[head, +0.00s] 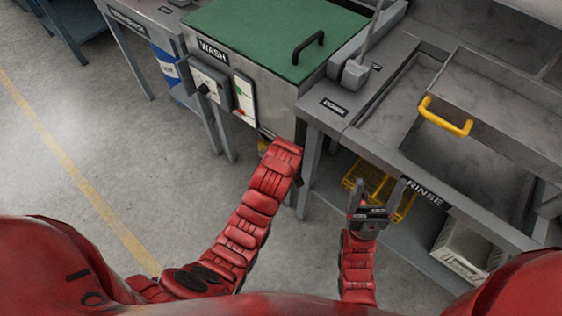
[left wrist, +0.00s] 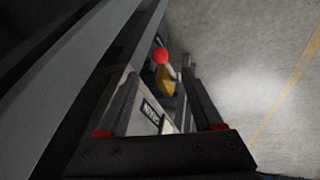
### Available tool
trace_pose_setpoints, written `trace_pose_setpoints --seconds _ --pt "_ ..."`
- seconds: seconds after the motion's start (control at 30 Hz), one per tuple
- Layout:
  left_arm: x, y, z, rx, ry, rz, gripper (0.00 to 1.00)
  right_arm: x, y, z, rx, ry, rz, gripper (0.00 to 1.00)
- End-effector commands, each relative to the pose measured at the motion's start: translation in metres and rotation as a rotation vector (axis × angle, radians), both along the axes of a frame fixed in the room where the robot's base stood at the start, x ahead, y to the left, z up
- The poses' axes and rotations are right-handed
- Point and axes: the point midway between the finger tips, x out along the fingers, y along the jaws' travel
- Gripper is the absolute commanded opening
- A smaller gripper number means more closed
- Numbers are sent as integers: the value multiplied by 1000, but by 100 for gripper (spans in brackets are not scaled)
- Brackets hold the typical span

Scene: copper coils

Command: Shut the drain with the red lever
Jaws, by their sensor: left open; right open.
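The drain's red lever shows in the left wrist view as a red ball knob (left wrist: 160,56) beside a yellow part (left wrist: 166,80). My left gripper (left wrist: 161,70) is open, with the knob seen between its fingertips; nothing is held, and I cannot tell how far off the knob is. In the head view my left arm reaches under the front of the WASH tank (head: 240,75) and hides its own fingers and the lever. My right gripper (head: 378,193) is open and empty in front of the RINSE sink's front edge.
The tank has a green lid (head: 270,35) and a switch box (head: 210,85). A RINSE sink (head: 400,110) stands on the right, with a yellow-handled metal cover (head: 500,90). A yellow basket (head: 365,180) and pale bin (head: 465,250) sit below. Floor at left is clear.

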Motion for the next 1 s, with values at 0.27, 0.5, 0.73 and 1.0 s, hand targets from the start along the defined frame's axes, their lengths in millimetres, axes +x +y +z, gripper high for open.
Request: trace_pose_setpoints --seconds 0.27,0.5,0.73,1.0 --pt "20 3 -40 2 3 0 67 0 0 3 0 0 0 79" --pt "34 4 -68 0 0 -1 67 0 0 5 0 0 0 79" --pt "42 5 -87 1 2 -2 67 0 0 4 0 0 0 79" --pt "46 6 -93 -1 -1 -1 67 0 0 4 0 0 0 79"
